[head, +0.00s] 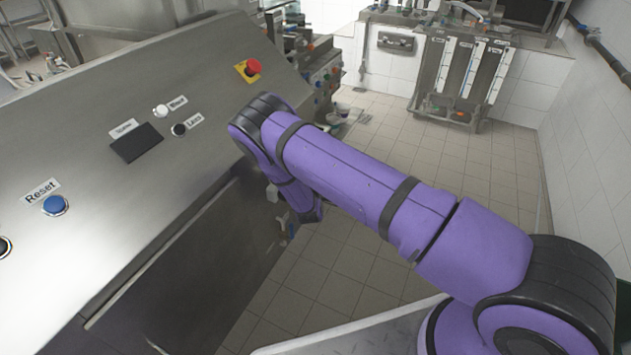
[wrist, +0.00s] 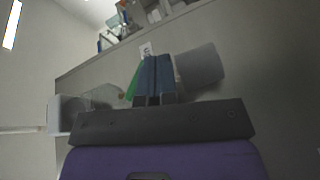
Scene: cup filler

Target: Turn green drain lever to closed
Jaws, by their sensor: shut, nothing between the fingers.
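The green drain lever (wrist: 132,84) shows in the wrist view as a narrow green strip, directly left of my fingers and partly hidden by them. My gripper (wrist: 157,62) is shut and empty, with its dark blue fingers pressed together. It is right beside the lever; I cannot tell whether they touch. A small white label (wrist: 146,49) is just beyond the fingertips. In the head view my purple arm reaches down past the right end of the steel machine, and the lever cannot be made out there.
The steel control panel (head: 75,115) fills the left of the head view, with a red emergency button (head: 253,67) and a blue reset button (head: 54,205). A pale grey block (wrist: 200,66) is right of my fingers. Tiled floor (head: 340,255) is open beyond the machine.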

